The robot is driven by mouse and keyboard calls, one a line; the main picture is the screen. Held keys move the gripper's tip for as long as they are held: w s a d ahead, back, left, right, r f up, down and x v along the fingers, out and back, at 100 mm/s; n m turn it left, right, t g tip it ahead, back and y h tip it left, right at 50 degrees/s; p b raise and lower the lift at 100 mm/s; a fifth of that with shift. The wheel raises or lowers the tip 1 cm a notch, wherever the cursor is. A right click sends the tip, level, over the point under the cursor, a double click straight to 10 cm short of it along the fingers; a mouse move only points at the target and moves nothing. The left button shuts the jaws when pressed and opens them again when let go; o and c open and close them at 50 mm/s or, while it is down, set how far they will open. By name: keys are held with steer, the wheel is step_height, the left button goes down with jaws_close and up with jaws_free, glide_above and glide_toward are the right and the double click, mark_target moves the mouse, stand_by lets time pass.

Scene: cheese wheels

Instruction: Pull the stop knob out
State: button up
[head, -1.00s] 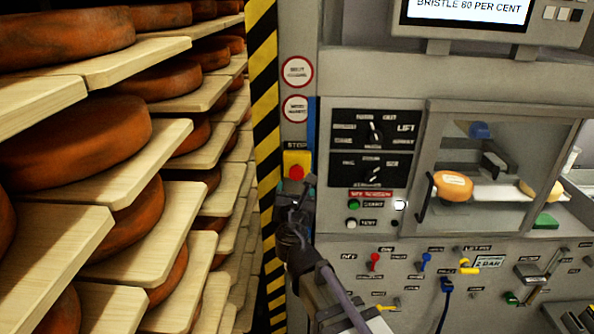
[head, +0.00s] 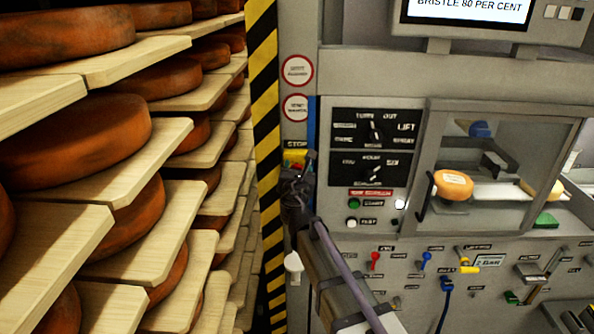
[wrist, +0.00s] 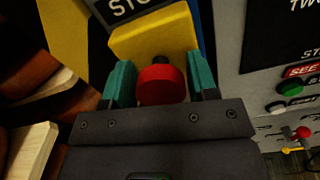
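The red stop knob (wrist: 162,84) sits on its yellow box (wrist: 150,38) in the wrist view, under a sign reading STOP. My gripper (wrist: 160,80) is open, with one teal finger on each side of the knob.
To the left are wooden shelves (head: 150,205) with orange cheese wheels (head: 75,145), past a yellow and black striped post (head: 265,110). To the right are the dial panel (head: 370,150), a green button (head: 354,203) and a clear-fronted compartment with cheese (head: 453,185).

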steer(key=c, duration=0.9)
steer(key=shift+s, duration=0.9)
steer(key=o, duration=1.3)
steer(key=shift+s, duration=0.1)
steer(key=s, duration=1)
steer(key=shift+s+d, duration=0.1)
steer(key=shift+s, duration=0.25)
